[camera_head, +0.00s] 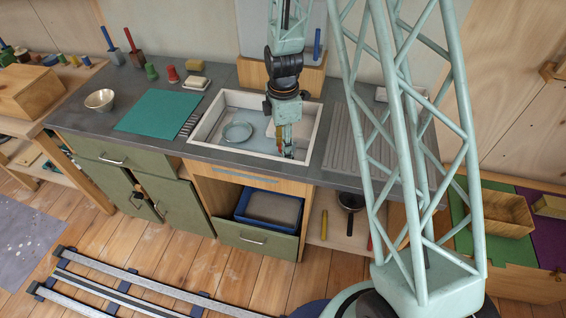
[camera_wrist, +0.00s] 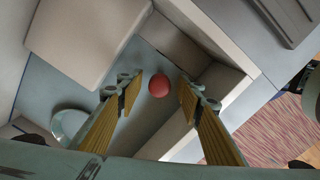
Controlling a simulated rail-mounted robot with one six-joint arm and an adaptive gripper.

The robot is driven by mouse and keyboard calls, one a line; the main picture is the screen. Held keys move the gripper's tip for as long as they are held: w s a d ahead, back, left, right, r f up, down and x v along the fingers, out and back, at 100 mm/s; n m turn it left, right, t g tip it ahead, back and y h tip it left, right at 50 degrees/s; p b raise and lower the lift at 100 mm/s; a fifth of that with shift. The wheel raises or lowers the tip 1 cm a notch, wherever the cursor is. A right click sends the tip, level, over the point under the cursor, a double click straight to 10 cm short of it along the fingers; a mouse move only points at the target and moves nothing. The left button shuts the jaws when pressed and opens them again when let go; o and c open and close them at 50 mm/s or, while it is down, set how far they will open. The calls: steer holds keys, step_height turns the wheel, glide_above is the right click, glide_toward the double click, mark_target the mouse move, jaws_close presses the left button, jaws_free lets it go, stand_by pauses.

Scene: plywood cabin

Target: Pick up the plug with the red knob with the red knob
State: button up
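The red knob (camera_wrist: 158,86) shows as a round red ball in the wrist view, low in the sink. It lies between the fingertips and appears clear of both. The plug's body beneath it is hidden. My gripper (camera_wrist: 160,98) is open, with its yellow-faced fingers on either side of the knob. In the head view my gripper (camera_head: 286,148) points down into the right part of the sink (camera_head: 205,122). The knob cannot be told clearly there. Whether the fingertips are level with it or above it, I cannot tell.
A round pale dish (camera_head: 237,131) lies in the sink's left part. The sink walls (camera_wrist: 227,57) stand close around my gripper. A ribbed drainboard (camera_head: 350,135) lies to the right, a green mat (camera_head: 160,113) to the left. A red cone-shaped piece (camera_head: 173,74) stands on the counter.

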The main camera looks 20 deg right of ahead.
steer(key=shift+f+b, duration=0.3)
steer(key=shift+f, duration=1.45)
jaws_close()
